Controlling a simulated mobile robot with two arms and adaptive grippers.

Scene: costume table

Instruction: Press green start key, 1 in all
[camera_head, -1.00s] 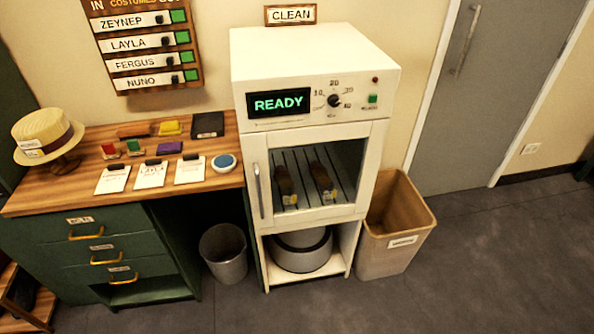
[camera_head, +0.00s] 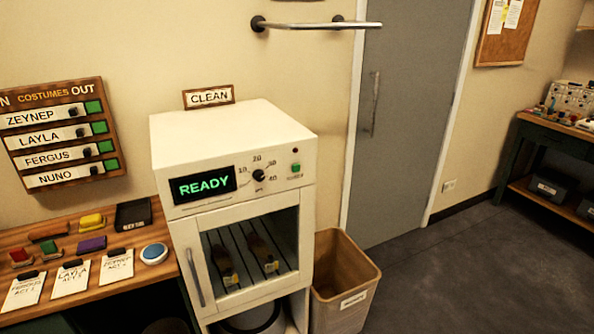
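The green start key (camera_head: 295,168) is a small green square on the front panel of the white cleaning cabinet (camera_head: 236,131). It sits right of the dial (camera_head: 259,175) and below a small dark red lamp (camera_head: 295,151). The display (camera_head: 205,185) reads READY in green. The cabinet's glass door is shut, and a pair of brown shoes (camera_head: 262,253) shows behind it on a slatted rack. Neither of my grippers is in view.
A wooden desk (camera_head: 140,211) with clipboards, ink pads and a blue-topped round pad (camera_head: 154,253) stands left of the cabinet. A tan bin (camera_head: 343,284) stands at its right. A wall rail (camera_head: 318,24) is above. The floor (camera_head: 440,265) at right is clear.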

